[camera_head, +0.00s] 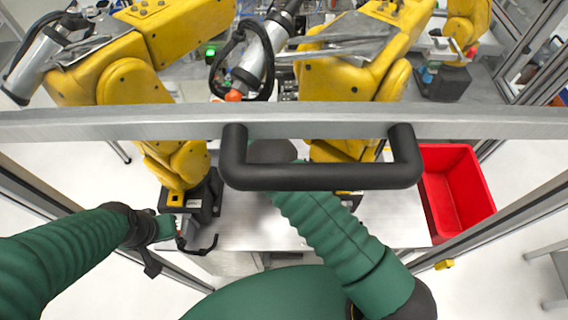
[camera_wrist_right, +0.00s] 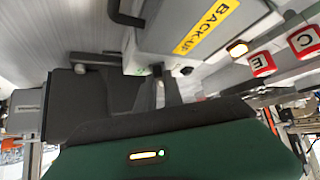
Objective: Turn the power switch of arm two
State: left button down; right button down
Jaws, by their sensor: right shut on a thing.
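My right arm reaches up under a black bar handle (camera_head: 320,177) in the head view, and its gripper is hidden there. In the right wrist view my dark right gripper (camera_wrist_right: 165,88) is shut at the face of a grey box with a yellow BACK-UP label (camera_wrist_right: 206,27). It is shut on a small part there, apparently the switch, mostly hidden by the fingers. A small dark knob (camera_wrist_right: 186,70) shows beside the fingertips. My left gripper (camera_head: 185,232) is low at the left in the head view, by the black base (camera_head: 205,200) of a yellow arm; its jaws are unclear.
A metal rail (camera_head: 480,121) crosses the head view in front of several yellow arms (camera_head: 125,80). A red bin (camera_head: 455,190) stands at the right.

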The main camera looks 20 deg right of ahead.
jog(key=m+g+b, duration=0.1)
jog(key=m+b, duration=0.1)
jog(key=b, duration=0.1)
jog(key=m+g+b, duration=0.2)
jog(key=b, duration=0.2)
jog(key=f+m+g+b, duration=0.1)
jog(key=b, duration=0.2)
jog(key=shift+w+a+m+g, duration=0.1)
jog(key=shift+w+m+g, duration=0.2)
jog(key=shift+w+m, duration=0.1)
jog(key=shift+r+m+g+b, duration=0.25)
jog(key=shift+m+g+b, duration=0.35)
jog(key=shift+b, duration=0.55)
jog(key=shift+s, duration=0.1)
jog(key=c, duration=1.5)
grip_release()
jog(key=shift+o, duration=0.2)
jog(key=shift+w+r, duration=0.1)
jog(key=shift+w, duration=0.1)
jog(key=shift+r, duration=0.1)
